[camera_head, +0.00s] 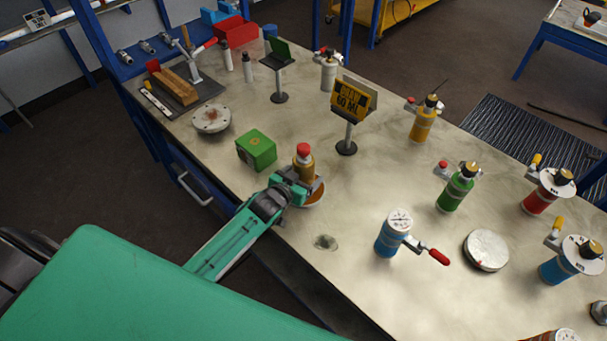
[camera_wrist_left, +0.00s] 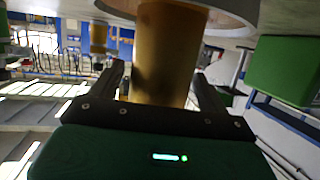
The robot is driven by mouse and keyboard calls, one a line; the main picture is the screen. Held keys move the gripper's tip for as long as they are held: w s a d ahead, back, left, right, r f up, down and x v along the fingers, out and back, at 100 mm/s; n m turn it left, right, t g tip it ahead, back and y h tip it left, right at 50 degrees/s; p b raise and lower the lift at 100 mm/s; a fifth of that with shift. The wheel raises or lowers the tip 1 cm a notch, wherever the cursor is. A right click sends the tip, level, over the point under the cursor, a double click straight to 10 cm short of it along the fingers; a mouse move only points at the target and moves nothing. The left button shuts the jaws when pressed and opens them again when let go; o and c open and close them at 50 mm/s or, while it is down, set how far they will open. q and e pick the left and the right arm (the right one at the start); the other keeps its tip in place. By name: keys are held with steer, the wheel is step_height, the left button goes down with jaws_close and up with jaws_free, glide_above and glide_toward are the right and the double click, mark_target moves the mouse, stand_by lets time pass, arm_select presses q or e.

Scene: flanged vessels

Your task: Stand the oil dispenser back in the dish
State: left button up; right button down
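The oil dispenser (camera_head: 304,162), an amber bottle with a red cap, stands roughly upright at the near edge of the bench in the head view. The round dish (camera_head: 316,195) with a brownish inside shows beside its base, partly hidden by my gripper. My left gripper (camera_head: 298,186) is at the dispenser's lower body. In the left wrist view the amber body (camera_wrist_left: 170,50) lies between the two fingers (camera_wrist_left: 160,80), with the pale dish rim (camera_wrist_left: 235,10) at the top. Whether the fingers press on it, and whether its base rests in the dish, I cannot tell. My right gripper is out of view.
A green box (camera_head: 256,150) stands close left of the dispenser. A yellow sign (camera_head: 354,97) on a stand is behind it. A dark stain (camera_head: 325,242) lies in front, and a blue canister (camera_head: 392,235) stands to the right. Bench around the stain is clear.

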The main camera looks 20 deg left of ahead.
arm_select(q)
steer(key=shift+r, duration=0.25)
steer(key=shift+s+a+f, duration=0.1)
steer(key=shift+s, duration=0.25)
steer(key=b+v, duration=0.1)
steer(key=v, duration=1)
steer(key=shift+r+b, duration=0.2)
steer(key=shift+b, duration=0.15)
steer(key=shift+s, duration=0.15)
